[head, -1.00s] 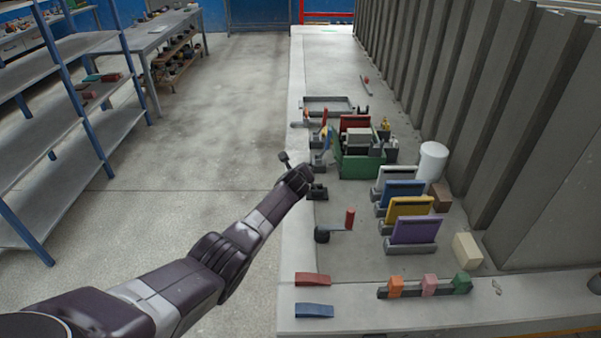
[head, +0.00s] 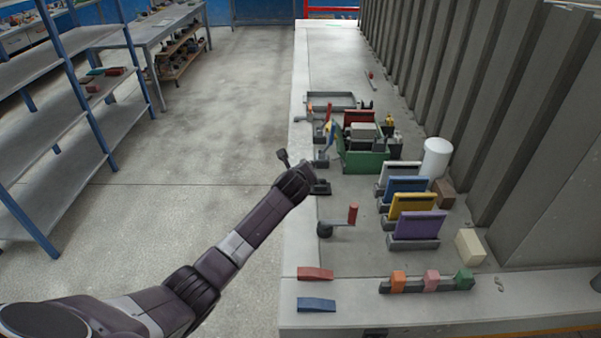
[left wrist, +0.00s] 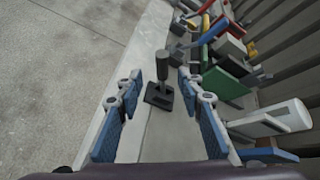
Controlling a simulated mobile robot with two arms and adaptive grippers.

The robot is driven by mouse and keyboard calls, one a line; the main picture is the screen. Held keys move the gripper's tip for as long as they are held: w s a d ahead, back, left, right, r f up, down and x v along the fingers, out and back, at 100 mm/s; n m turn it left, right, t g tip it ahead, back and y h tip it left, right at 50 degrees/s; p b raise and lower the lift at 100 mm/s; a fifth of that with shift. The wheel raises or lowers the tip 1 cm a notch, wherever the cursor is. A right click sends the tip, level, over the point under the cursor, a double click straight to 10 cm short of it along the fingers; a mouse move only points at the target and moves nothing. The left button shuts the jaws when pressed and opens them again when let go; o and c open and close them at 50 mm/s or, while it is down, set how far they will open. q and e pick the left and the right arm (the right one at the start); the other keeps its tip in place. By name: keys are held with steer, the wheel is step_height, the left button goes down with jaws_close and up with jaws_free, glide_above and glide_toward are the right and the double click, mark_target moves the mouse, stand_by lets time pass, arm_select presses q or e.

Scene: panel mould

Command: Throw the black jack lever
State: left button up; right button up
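The black jack lever shows in the left wrist view as an upright dark handle (left wrist: 162,65) on a flat black base (left wrist: 159,96). My left gripper (left wrist: 161,88) is open, with its blue-padded fingers on either side of the lever in that picture. There is a gap on both sides and I see no contact. In the head view my left gripper (head: 309,174) is over the left edge of the bench. It hides most of the lever; part of the black base (head: 321,188) shows beside it. My right gripper is not in view.
A crank with a red handle (head: 353,213) stands nearer on the bench (head: 345,265). Blue and red levers and a green box (head: 362,164) stand beyond. Coloured panels (head: 418,226) in stands and a white cylinder (head: 436,158) are to the right.

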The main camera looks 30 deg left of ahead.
arm_select(q)
steer(key=shift+v, duration=1.85)
